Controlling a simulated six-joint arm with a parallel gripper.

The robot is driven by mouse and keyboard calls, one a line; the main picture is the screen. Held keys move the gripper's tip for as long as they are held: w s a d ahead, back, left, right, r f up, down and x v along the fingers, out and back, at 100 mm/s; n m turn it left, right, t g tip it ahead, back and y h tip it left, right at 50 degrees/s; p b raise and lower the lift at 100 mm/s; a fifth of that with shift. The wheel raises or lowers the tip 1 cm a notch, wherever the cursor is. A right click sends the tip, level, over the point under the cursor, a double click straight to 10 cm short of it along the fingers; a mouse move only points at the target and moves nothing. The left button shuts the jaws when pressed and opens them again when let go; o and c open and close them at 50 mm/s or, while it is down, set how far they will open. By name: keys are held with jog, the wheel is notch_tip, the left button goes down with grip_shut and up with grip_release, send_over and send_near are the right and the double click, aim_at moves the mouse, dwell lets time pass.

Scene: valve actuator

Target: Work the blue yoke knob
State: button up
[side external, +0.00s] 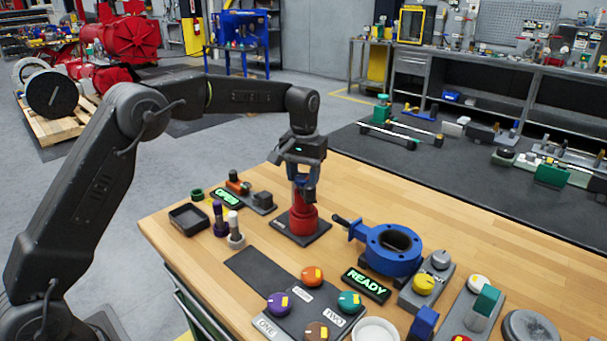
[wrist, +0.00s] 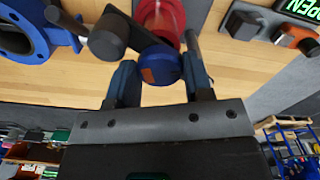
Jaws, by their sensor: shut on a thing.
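The blue yoke knob (wrist: 162,66) is a round blue piece with an orange patch on its face, in the wrist view. It sits by the red actuator (wrist: 160,14), which also shows in the side view as a red column (side external: 295,222) on a dark base plate. My gripper (wrist: 160,80) has one finger on each side of the knob and is shut on it. In the side view my gripper (side external: 301,187) points down over the top of the red column. The knob is hard to make out there, largely hidden by the fingers.
A blue valve body (side external: 385,248) with a dark handle stands to the right. A green-lit OPEN sign (side external: 227,197) is left, and a READY sign (side external: 367,284) is in front. A panel of coloured knobs (side external: 310,308) lies nearer. A black tray (side external: 188,218) sits at the table's left edge.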

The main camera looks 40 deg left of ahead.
aim_at(304, 177)
jog(key=shift+m, duration=0.3)
jog(key=o, duration=0.9)
notch_tip(304, 177, up, 14)
jog(key=shift+f, duration=0.1)
dwell(0.3)
